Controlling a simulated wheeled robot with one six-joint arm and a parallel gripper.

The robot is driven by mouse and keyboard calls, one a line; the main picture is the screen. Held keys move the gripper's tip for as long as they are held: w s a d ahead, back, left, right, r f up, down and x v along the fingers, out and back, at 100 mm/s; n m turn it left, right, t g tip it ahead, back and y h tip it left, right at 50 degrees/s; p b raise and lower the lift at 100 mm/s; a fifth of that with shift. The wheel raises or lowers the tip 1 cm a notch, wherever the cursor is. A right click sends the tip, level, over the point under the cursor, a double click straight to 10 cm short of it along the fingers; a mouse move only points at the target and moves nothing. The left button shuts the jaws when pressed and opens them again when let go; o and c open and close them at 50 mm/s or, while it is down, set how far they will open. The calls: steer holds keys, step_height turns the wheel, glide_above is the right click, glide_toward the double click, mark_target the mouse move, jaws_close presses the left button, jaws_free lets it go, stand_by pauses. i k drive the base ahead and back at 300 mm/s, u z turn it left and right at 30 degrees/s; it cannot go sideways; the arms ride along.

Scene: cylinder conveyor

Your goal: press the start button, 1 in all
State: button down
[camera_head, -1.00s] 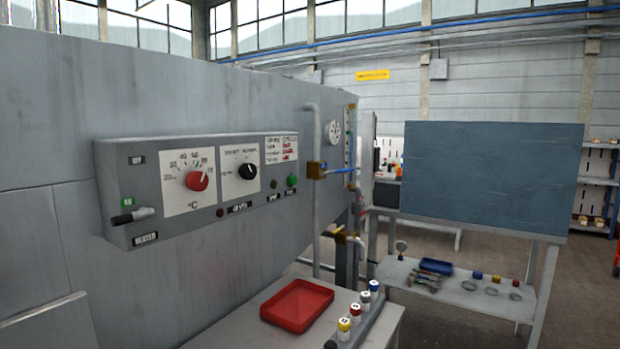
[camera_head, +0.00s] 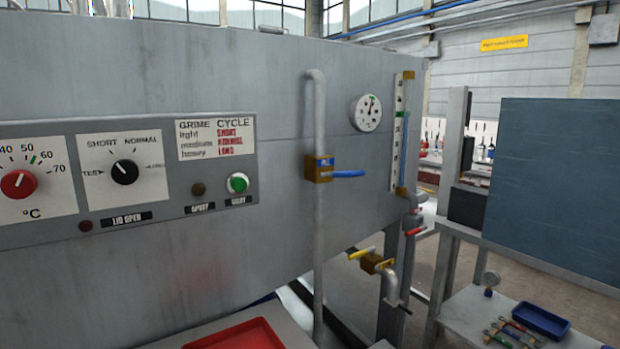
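The start button is a round green button (camera_head: 238,183) at the right end of the grey control panel (camera_head: 75,228), left of the picture's middle. A small dark label sits below it; its lettering is too small to read surely. A dull brown round lamp or button (camera_head: 198,189) is just left of it. A black cycle knob (camera_head: 124,172) and a red temperature knob (camera_head: 18,184) are further left. My gripper is not in view, and nothing covers the green button.
A vertical pipe (camera_head: 319,230) with a blue-handled valve (camera_head: 347,174) stands right of the panel. A yellow-handled valve (camera_head: 362,253) juts out lower down. A red tray (camera_head: 240,336) lies below the panel. The space before the button looks clear.

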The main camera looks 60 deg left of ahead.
mark_target(238, 184)
steer(key=i, duration=0.7)
steer(key=u, duration=3.25)
steer(key=i, duration=0.5)
